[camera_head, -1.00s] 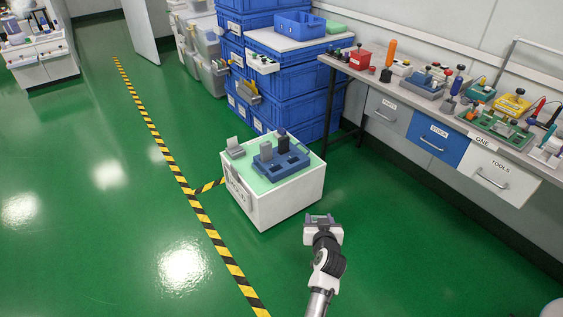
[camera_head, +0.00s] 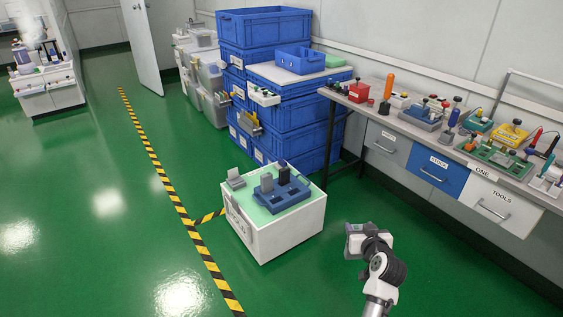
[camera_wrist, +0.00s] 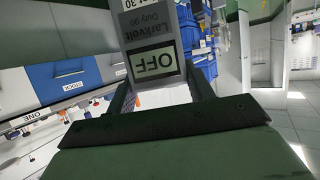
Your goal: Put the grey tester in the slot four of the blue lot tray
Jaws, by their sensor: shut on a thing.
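My gripper (camera_head: 360,240) is shut on a grey tester (camera_wrist: 153,35), held over the floor to the right of a white cabinet. In the wrist view, the tester sits between the two fingers and shows the labels "OFF" and "Larkvolt", upside down. The blue lot tray (camera_head: 292,200) rests on the cabinet's green top, apart from my gripper. A grey tester (camera_head: 267,183) and a darker one (camera_head: 284,175) stand upright in its rear part. Nearer openings look empty. Slot numbers are too small to read.
The white cabinet (camera_head: 270,240) also bears a grey holder (camera_head: 235,180) at its left. Blue crates (camera_head: 300,110) are stacked behind it. A workbench (camera_head: 440,150) with tools and drawers runs along the right wall. Green floor is clear around my gripper.

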